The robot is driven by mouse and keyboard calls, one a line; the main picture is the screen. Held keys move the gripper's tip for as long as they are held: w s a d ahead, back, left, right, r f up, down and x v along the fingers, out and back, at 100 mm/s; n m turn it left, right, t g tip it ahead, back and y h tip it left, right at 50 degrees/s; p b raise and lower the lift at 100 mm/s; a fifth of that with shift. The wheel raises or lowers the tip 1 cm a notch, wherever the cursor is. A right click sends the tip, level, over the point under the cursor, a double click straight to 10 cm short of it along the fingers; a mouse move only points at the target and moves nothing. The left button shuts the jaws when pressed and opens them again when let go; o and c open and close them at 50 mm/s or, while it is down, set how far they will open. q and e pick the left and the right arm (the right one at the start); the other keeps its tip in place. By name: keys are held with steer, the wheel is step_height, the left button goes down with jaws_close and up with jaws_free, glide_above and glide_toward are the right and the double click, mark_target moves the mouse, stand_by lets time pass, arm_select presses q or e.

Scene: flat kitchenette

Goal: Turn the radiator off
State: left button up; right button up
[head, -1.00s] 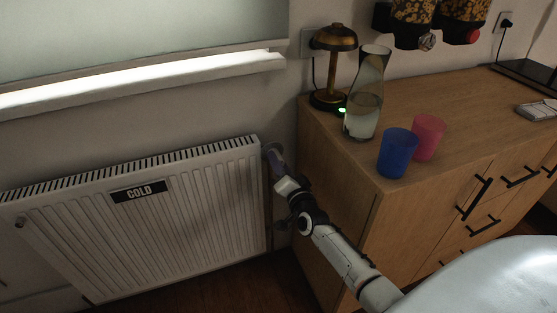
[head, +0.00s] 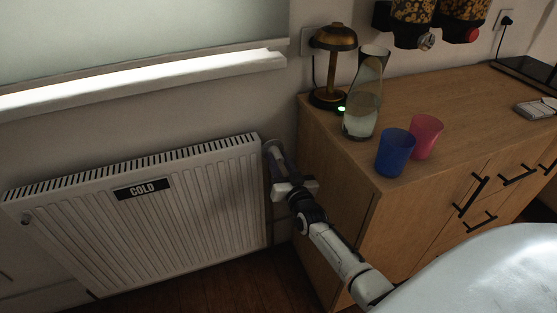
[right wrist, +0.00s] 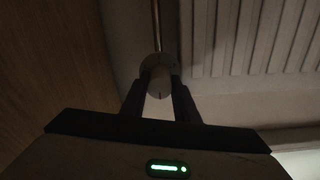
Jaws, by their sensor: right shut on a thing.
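The white ribbed radiator (head: 150,225) hangs on the wall at the left of the head view, with a black label reading COLD (head: 142,189). A pale round valve knob (right wrist: 160,82) with a dark mark shows in the right wrist view, beside the radiator's ribbed panel. My right gripper (head: 278,160) reaches into the gap between the radiator's right end and the cabinet. Its two dark fingers (right wrist: 160,92) are shut on the knob, one on each side. In the head view the gripper mostly hides the knob. My left gripper is not in view.
The wooden cabinet (head: 335,215) stands close to the right of my right gripper. On it are a brass lamp (head: 333,62), a glass carafe (head: 362,100), a blue cup (head: 395,152) and a pink cup (head: 427,135). The gap beside the radiator is narrow.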

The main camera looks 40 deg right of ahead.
stand_by(0.4)
steer(key=o, duration=1.1)
steer(key=shift+c, duration=0.2)
steer(key=shift+s, duration=0.1)
steer(key=shift+s+a, duration=0.1)
steer(key=shift+s, duration=0.25)
steer(key=p+v, duration=0.2)
steer(key=v, duration=0.7)
steer(key=shift+s, duration=0.25)
